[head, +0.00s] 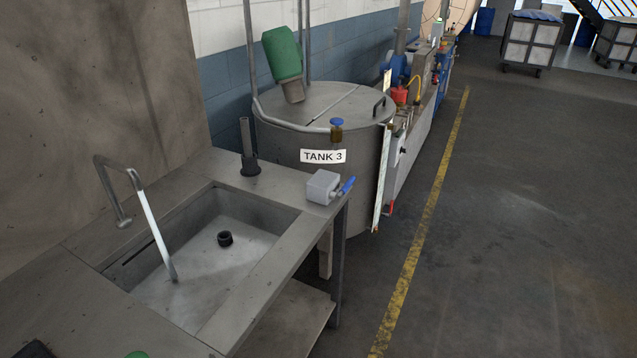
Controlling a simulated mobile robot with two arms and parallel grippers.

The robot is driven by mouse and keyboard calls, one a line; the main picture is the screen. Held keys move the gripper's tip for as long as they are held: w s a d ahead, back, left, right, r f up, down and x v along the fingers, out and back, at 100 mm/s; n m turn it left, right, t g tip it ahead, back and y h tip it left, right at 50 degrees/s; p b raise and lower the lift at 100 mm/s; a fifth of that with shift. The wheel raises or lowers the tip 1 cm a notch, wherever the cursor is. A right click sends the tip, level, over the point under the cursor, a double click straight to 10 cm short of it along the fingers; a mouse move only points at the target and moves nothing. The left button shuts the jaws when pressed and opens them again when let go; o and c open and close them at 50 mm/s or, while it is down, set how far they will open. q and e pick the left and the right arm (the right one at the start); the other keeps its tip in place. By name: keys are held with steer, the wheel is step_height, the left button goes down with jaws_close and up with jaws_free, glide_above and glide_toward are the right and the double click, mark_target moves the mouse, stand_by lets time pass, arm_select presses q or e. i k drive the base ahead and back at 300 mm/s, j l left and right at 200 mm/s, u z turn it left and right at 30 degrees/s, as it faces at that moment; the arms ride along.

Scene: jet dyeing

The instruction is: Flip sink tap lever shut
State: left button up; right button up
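A grey sink (192,318) is set in the counter at the left. Its bent metal tap (112,163) stands at the sink's left side. A whitish stream (155,232), apparently running water, slants from the spout down into the basin. A pale grey box (322,187) with a blue lever (347,186) sits on the counter's far right corner. The lever sticks out to the right, tilted slightly up. I cannot tell whether this is the tap's lever; no other lever shows clearly on the tap. Neither of my grippers is in view.
A large lidded tank (300,135), labelled TANK 3, stands beyond the counter. Open floor (500,250) lies right of the yellow line (428,225).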

mark_target(333, 196)
steer(key=i+l+u, duration=0.35)
steer(key=l, duration=0.25)
steer(key=l+u, duration=0.2)
steer(key=l, duration=0.15)
steer(key=i+l+u, duration=0.2)
steer(key=l, duration=0.15)
